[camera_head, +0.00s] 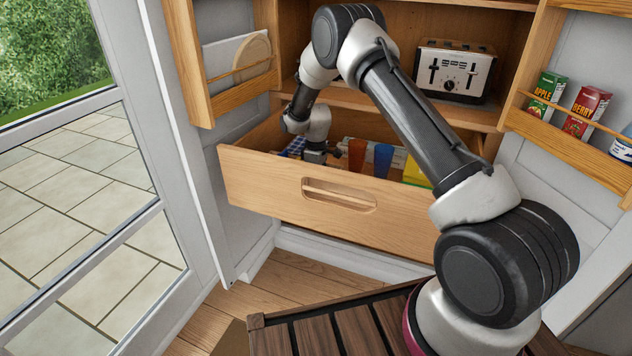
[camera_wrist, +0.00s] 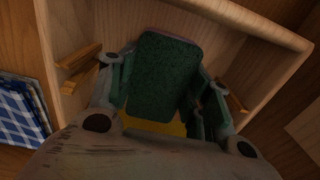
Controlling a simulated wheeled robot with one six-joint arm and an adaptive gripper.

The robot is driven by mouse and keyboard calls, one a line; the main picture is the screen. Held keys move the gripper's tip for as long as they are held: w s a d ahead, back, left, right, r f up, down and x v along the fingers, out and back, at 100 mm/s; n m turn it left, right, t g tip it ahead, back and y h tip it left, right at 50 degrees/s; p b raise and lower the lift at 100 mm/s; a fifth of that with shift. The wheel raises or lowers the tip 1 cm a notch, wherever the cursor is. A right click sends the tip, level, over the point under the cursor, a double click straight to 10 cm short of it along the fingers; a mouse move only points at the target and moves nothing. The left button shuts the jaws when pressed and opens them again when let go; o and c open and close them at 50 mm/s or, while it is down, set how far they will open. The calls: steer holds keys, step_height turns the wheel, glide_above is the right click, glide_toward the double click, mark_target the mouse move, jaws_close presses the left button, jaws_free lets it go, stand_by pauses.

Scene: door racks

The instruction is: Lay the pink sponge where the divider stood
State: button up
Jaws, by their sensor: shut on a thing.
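My gripper (camera_head: 315,157) is low inside the open drawer (camera_head: 300,196), at its left part. In the wrist view my gripper (camera_wrist: 160,100) is shut on a sponge (camera_wrist: 165,75), which shows a dark green, rough face and a thin pinkish edge. The sponge stands tilted up between the fingers, inside a wooden compartment (camera_wrist: 268,32). Light wooden slot strips show on the left (camera_wrist: 80,68) and right (camera_wrist: 233,97) of it. No divider shows between the strips. Whether the sponge touches the drawer floor cannot be told. The head view does not show the sponge clearly.
A blue checked cloth (camera_wrist: 18,112) lies at the left in the wrist view. An orange-red cup (camera_head: 357,155), a blue cup (camera_head: 382,160) and a yellow item (camera_head: 414,173) stand in the drawer right of my gripper. A toaster (camera_head: 455,70) stands on the shelf above.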

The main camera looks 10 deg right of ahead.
steer(key=o, duration=0.7)
steer(key=s+d+r+m+t, duration=0.1)
steer(key=s+d+r, duration=0.25)
steer(key=r, duration=1.05)
steer(key=s+d+r+m, duration=0.2)
steer(key=s+r, duration=0.2)
steer(key=r, duration=1)
steer(key=s+d+r+m+t, duration=0.1)
steer(key=s+d+r+m, duration=0.3)
steer(key=s+r, duration=0.7)
steer(key=s+d+m, duration=0.1)
steer(key=s, duration=0.7)
steer(key=s+d+m+t, duration=0.1)
steer(key=s+d, duration=0.1)
steer(key=s, duration=0.7)
steer(key=s+d+m+t, duration=0.1)
steer(key=s+d, duration=0.1)
steer(key=s, duration=0.6)
steer(key=shift+s+d+r+m, duration=0.1)
steer(key=shift+s+d+m, duration=0.1)
steer(key=shift+s+m, duration=0.15)
